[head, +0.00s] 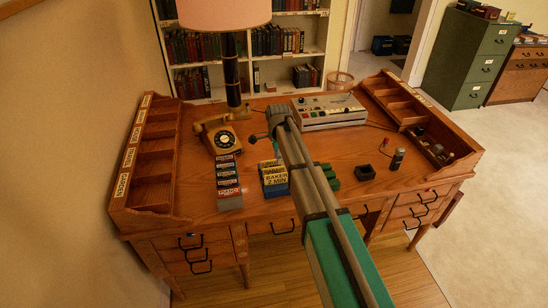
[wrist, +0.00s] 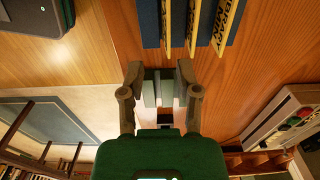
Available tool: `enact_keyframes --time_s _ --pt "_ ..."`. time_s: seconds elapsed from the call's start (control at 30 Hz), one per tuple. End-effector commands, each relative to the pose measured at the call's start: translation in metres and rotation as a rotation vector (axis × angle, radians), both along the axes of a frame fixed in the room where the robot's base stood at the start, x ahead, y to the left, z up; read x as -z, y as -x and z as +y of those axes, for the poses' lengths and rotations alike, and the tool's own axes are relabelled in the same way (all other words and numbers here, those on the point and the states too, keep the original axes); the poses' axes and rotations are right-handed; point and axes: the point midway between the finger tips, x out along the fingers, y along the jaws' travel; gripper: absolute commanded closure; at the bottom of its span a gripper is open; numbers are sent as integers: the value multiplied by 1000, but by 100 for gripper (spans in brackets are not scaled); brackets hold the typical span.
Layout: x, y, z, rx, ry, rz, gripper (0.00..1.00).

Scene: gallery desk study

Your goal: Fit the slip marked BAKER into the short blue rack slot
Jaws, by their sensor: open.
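A yellow slip marked BAKER 2 MIN (head: 275,180) stands at the front of a small blue rack (head: 275,193) in the middle of the desk. Other yellow slips stand behind it. The wrist view shows the blue rack (wrist: 150,22) at the top, with yellow slips (wrist: 194,18) in it; their lettering is cut off. My gripper (wrist: 159,72) is open, with bare desk between its fingertips, apart from the rack. In the head view it (head: 266,142) is behind the rack, partly hidden by my arm. I cannot tell which slot is the short one.
A rack of dark labelled slips (head: 228,180) stands left of the blue rack. A yellow telephone (head: 224,138) and a lamp (head: 232,70) are behind. A control box (head: 328,111), green rolls (head: 331,177) and a small black box (head: 365,173) are to the right. Shelves flank the desk.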

Motion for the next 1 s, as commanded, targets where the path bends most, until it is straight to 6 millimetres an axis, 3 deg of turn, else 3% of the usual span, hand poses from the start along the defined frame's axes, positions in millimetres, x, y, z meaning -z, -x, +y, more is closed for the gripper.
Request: enact_keyframes --time_s 0.7,0.87,1.0 --pt "0 2 -2 -7 0 0 57" --pt "0 14 -16 -60 0 0 57" --pt "0 36 -41 -166 0 0 57"
